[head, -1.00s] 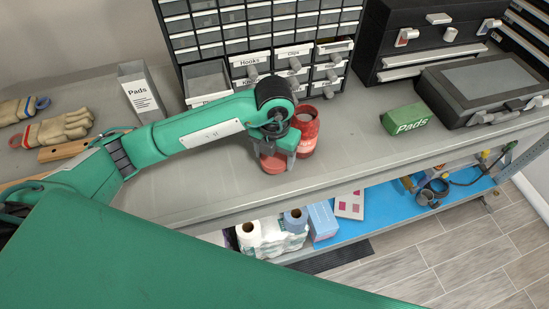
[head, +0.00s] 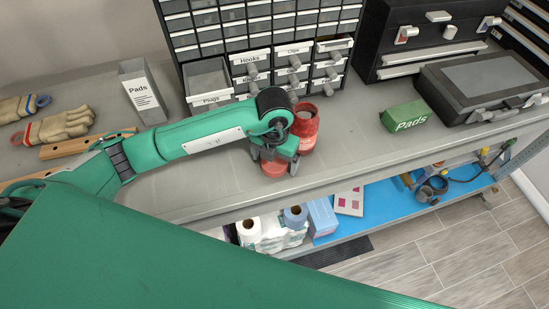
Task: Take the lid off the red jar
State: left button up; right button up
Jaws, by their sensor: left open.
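The red jar (head: 308,135) stands upright on the grey bench top, and its top looks uncovered. The red lid (head: 273,169) is on the bench just left of and in front of the jar. My left gripper (head: 274,164) is over the lid, pointing down, with its fingers open on either side of it. The gripper hides part of the lid, and I cannot tell whether a finger touches it. My right gripper is not in view.
A drawer cabinet (head: 260,32) stands behind the jar. A green Pads box (head: 406,116) and black cases (head: 485,85) are to the right. A Pads holder (head: 143,92) and gloves (head: 60,127) are to the left. Bench space right of the jar is clear.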

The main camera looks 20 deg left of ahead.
aim_at(275, 161)
pick_arm(q)
jog(key=shift+r, duration=0.4)
notch_tip(275, 161, up, 12)
jog(key=b, duration=0.3)
jog(key=shift+f+b, duration=0.25)
jog(key=shift+b, duration=0.15)
